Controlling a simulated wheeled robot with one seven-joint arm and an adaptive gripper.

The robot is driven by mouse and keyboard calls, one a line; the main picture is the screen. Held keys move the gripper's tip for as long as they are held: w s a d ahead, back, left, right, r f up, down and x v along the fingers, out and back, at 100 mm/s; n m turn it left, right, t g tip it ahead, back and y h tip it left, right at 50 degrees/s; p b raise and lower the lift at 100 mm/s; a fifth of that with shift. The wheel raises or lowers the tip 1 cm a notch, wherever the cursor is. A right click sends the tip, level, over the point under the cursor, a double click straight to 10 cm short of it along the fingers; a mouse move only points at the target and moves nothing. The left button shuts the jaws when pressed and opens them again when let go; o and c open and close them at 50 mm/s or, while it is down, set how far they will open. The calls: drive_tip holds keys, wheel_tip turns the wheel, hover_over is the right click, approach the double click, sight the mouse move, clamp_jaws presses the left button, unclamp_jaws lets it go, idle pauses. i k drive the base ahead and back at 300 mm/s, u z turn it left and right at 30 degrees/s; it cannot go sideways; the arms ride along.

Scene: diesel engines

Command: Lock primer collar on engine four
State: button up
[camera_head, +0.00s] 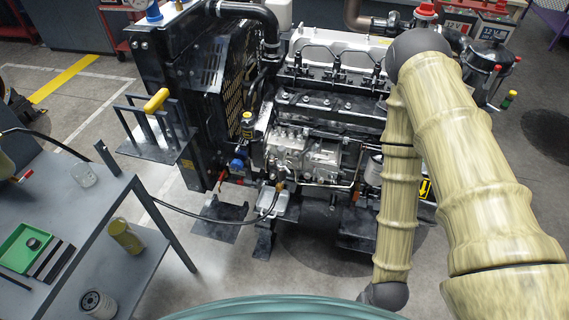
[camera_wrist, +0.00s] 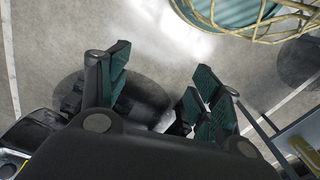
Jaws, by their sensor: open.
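The diesel engine (camera_head: 320,90) stands in the middle of the head view, with a grey metal pump block (camera_head: 305,155) on its near side. A small upright part with a yellow band and dark top (camera_head: 247,122) sits left of the block, and a blue fitting (camera_head: 238,163) is just below it. I cannot tell which small part is the primer collar, and no engine number is readable. The head view does not show my gripper.
A white filter (camera_head: 97,304) is lower. My arm covers the engine's right side.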

sight(284, 166)
drive_tip(key=u, duration=0.9)
drive_tip(key=k, duration=0.75)
drive_tip(key=z, duration=0.85)
drive_tip(key=i, duration=0.5)
drive_tip(key=u, duration=0.05)
